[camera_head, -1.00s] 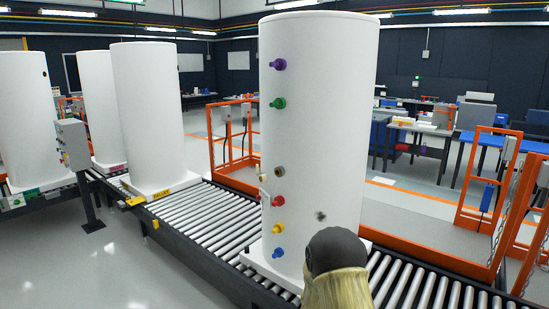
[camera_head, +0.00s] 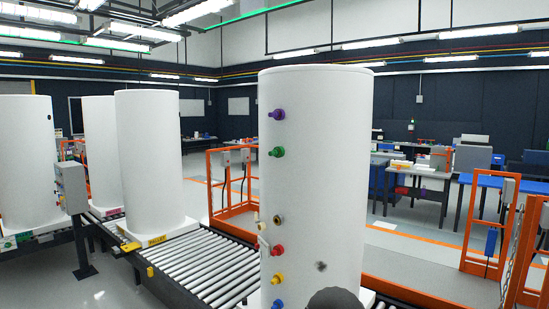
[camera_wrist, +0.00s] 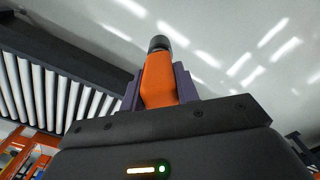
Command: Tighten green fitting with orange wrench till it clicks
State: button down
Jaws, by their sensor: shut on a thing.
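The green fitting (camera_head: 277,152) sticks out of the left side of the nearest white tank (camera_head: 325,185), below a purple fitting (camera_head: 276,115). In the wrist view my gripper (camera_wrist: 160,85) is shut on the orange wrench (camera_wrist: 159,76). The wrench's dark round head (camera_wrist: 159,43) points away from the gripper over the grey floor. No fitting shows near the wrench head in the wrist view. My gripper is not seen in the head view, where only a dark rounded part of my arm shows at the bottom edge.
Red (camera_head: 277,250), yellow (camera_head: 277,278) and blue fittings sit lower on the same tank. A roller conveyor (camera_head: 205,270) runs under the tanks. Orange frames (camera_head: 492,235) stand at the right. A grey control box (camera_head: 71,187) on a post stands at the left.

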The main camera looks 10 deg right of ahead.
dwell(0.4)
jog(key=s+f+b, duration=0.1)
jog(key=s+f, duration=0.3)
jog(key=f, duration=1.2)
jog(key=shift+f+b, duration=0.35)
jog(key=shift+b, duration=0.05)
jog(key=shift+a, duration=0.15)
